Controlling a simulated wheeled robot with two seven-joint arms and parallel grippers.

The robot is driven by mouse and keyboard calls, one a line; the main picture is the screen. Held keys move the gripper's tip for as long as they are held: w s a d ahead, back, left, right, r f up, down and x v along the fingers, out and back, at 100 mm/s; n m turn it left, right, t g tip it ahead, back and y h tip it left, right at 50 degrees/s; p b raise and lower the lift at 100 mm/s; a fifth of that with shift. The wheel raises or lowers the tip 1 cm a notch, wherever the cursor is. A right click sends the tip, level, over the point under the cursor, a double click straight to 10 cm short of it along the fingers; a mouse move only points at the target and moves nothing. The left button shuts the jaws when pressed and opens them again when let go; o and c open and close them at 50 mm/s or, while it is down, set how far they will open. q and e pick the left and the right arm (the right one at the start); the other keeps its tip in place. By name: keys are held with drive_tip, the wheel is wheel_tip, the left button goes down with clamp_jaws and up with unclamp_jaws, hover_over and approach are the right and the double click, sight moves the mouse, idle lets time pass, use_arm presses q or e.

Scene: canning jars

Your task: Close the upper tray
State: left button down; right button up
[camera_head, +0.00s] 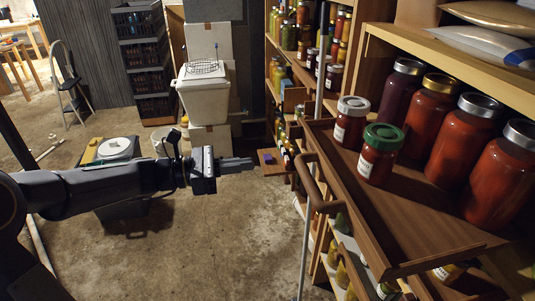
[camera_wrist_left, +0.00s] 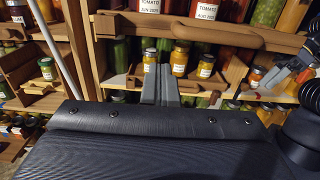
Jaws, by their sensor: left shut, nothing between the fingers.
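The upper tray (camera_head: 400,212) is a brown wooden shelf tray that stands pulled out from the shelving at the right of the head view. Its curved wooden handle (camera_head: 313,181) is on the front edge and also crosses the top of the left wrist view (camera_wrist_left: 185,31). A white-lidded jar (camera_head: 350,124) and a green-lidded jar (camera_head: 379,155) stand upright near its front. My left gripper (camera_head: 241,164) is shut and empty, left of the handle and apart from it. Its fingers (camera_wrist_left: 160,84) appear below the handle in the wrist view.
Tall red jars (camera_head: 432,128) stand in a row behind the two front jars. Lower shelves (camera_wrist_left: 222,85) hold several small jars. A small pulled-out tray (camera_head: 272,161) lies beyond my left gripper.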

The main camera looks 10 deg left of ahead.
sight(300, 159)
use_arm(q)
drive_tip(key=p+x, duration=0.2)
drive_tip(key=x, duration=1.1)
drive_tip(key=shift+s, duration=0.15)
drive_tip(key=shift+d, duration=0.15)
drive_tip(key=x, duration=1.7)
drive_tip(key=shift+d+b, duration=0.15)
drive_tip(key=shift+b, duration=0.25)
